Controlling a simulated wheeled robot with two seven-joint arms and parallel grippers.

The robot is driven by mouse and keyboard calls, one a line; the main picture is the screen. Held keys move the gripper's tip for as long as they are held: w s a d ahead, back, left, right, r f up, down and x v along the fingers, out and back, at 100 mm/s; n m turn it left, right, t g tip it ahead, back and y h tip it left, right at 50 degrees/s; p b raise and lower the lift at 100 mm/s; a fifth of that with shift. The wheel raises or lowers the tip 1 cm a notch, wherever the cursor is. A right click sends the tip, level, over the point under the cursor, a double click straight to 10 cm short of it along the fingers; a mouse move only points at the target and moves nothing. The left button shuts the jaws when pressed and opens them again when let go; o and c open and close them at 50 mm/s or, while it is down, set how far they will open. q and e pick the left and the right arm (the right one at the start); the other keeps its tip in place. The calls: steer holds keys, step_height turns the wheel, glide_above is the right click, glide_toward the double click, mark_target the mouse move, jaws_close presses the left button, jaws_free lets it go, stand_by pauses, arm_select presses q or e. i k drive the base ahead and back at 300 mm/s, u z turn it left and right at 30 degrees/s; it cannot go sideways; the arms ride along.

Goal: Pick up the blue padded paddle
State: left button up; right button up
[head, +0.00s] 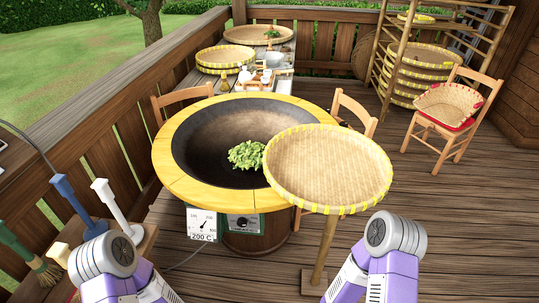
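A blue tool with a long handle (72,195), the only blue one here, stands at the left, leaning, its top up and to the left. Its lower end reaches down toward a small wooden stand (145,240); I cannot make out its padding. My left arm rises at the bottom left, just right of and below the blue tool, and covers part of the stand. My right arm rises at the bottom right. No fingertips of either gripper show.
A white tool (110,203) and a green-handled brush (25,250) stand beside the blue one. A wooden-rimmed pan (176,170) holds green leaves (246,155). A round bamboo tray (325,165) stands at its right. A wooden railing (90,140) runs along the left.

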mark_target(97, 228)
steer(key=u, duration=3.85)
steer(key=k, duration=2.1)
steer(key=z, duration=1.1)
steer(key=i, duration=1.55)
steer(key=z, duration=0.05)
